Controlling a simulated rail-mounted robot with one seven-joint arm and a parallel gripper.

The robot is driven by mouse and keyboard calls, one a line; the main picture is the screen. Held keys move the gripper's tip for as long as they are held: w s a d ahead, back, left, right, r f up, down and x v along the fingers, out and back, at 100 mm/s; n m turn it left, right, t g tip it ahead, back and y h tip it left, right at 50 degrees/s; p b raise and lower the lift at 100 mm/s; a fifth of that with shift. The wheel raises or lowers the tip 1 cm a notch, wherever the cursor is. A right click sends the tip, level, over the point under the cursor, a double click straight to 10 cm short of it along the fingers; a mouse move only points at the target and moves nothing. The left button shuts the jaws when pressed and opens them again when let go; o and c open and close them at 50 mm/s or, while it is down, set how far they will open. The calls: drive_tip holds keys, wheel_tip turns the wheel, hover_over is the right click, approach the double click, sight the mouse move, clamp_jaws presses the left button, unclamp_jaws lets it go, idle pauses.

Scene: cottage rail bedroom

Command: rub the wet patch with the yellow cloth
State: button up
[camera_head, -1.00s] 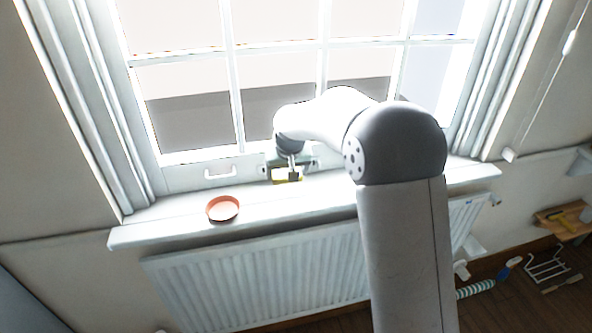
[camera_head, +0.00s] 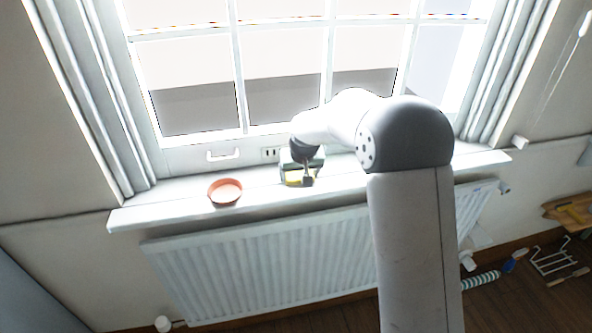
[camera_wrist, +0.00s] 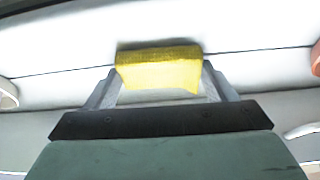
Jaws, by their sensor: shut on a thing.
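My gripper (camera_head: 301,183) is shut on the yellow cloth (camera_wrist: 158,70) and holds it at the white window sill. In the wrist view the cloth is a folded yellow piece between the two fingers, with a dark shadow along its upper edge. I cannot tell whether the cloth touches the sill (camera_head: 160,208). I cannot make out the wet patch in either view; glare lies on the sill, and my arm covers part of it.
A round terracotta dish (camera_head: 225,191) stands on the sill left of my gripper. The window (camera_head: 240,90) rises behind, with a white handle (camera_head: 223,155) on its lower rail. A radiator (camera_head: 260,262) hangs below the sill. A wire rack (camera_head: 552,258) and a spray bottle (camera_head: 515,260) lie at lower right.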

drive_tip(key=shift+w+d, duration=0.2)
drive_tip(key=shift+d, duration=0.65)
drive_tip(key=shift+s+a, duration=0.3)
drive_tip(key=shift+a, duration=0.75)
drive_tip(key=shift+s+a, duration=0.25)
drive_tip(key=shift+a, duration=0.75)
drive_tip(key=shift+w+d+f+p, duration=0.1)
drive_tip(key=shift+w+d+p, duration=0.1)
drive_tip(key=shift+d+p, duration=0.15)
drive_tip(key=shift+w+d, duration=0.25)
drive_tip(key=shift+d, duration=0.5)
drive_tip(key=shift+w+d, duration=0.2)
drive_tip(key=shift+d, duration=0.5)
drive_tip(key=shift+w+d+f, duration=0.1)
drive_tip(key=shift+d, duration=0.25)
drive_tip(key=a, duration=0.2)
drive_tip(key=s+a+b, duration=0.1)
drive_tip(key=a, duration=0.1)
wheel_tip(320, 180, up, 3)
drive_tip(key=shift+a+p, duration=0.1)
drive_tip(key=shift+p, duration=0.4)
drive_tip(key=shift+s+r, duration=0.1)
drive_tip(key=shift+r, duration=0.15)
drive_tip(key=shift+r+p, duration=1.6)
drive_tip(key=shift+r, duration=0.95)
